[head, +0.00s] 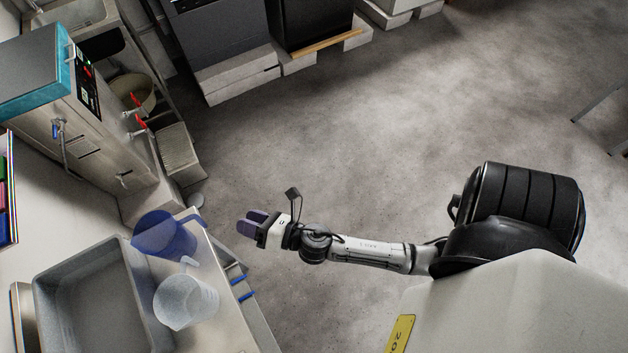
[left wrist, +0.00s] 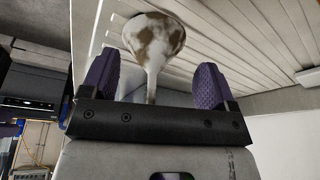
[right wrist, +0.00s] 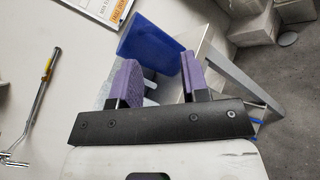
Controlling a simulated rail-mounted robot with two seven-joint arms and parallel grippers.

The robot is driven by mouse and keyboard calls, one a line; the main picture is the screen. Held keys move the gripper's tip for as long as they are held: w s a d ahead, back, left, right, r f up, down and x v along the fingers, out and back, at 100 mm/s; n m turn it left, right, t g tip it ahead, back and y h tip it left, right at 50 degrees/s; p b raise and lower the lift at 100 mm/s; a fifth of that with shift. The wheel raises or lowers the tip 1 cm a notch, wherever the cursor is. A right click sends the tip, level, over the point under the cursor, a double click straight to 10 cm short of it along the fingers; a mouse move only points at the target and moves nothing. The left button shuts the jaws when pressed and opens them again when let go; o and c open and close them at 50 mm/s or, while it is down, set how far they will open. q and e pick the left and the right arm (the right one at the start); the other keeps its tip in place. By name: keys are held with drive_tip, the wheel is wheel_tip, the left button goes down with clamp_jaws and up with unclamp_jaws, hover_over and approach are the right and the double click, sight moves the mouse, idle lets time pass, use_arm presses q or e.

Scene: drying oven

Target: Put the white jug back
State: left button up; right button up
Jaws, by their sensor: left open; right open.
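The white jug (head: 187,298), translucent, stands on the worktop beside the grey tray in the head view, its handle toward the blue jug (head: 165,236). My right gripper (head: 250,222) is open and empty, right of the blue jug and apart from the white jug. In the right wrist view, the blue jug (right wrist: 152,50) shows beyond the open fingers (right wrist: 160,72). A pale translucent part, apparently the white jug (right wrist: 105,93), is mostly hidden behind the left finger. My left gripper (left wrist: 157,60) shows only in its wrist view, open.
A stained white funnel-shaped thing (left wrist: 153,38) shows beyond my left fingers against a ribbed panel. The grey tray (head: 45,290) fills the worktop's left. A teal-and-steel appliance (head: 75,110) stands behind. Open floor (head: 340,150) lies right of the worktop.

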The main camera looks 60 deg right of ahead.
drive_tip(key=s+d+f+m+g+h, duration=0.1)
drive_tip(key=s+d+m+g+h, duration=0.35)
drive_tip(key=m, duration=0.75)
drive_tip(key=s+f+m+g+y, duration=0.2)
drive_tip(key=s+m+g, duration=0.7)
drive_tip(key=s+m, duration=0.5)
drive_tip(key=shift+s+d+f+m+g, duration=0.4)
drive_tip(key=shift+f+m, duration=0.1)
drive_tip(key=shift+f, duration=0.1)
drive_tip(key=shift+w+r, duration=0.1)
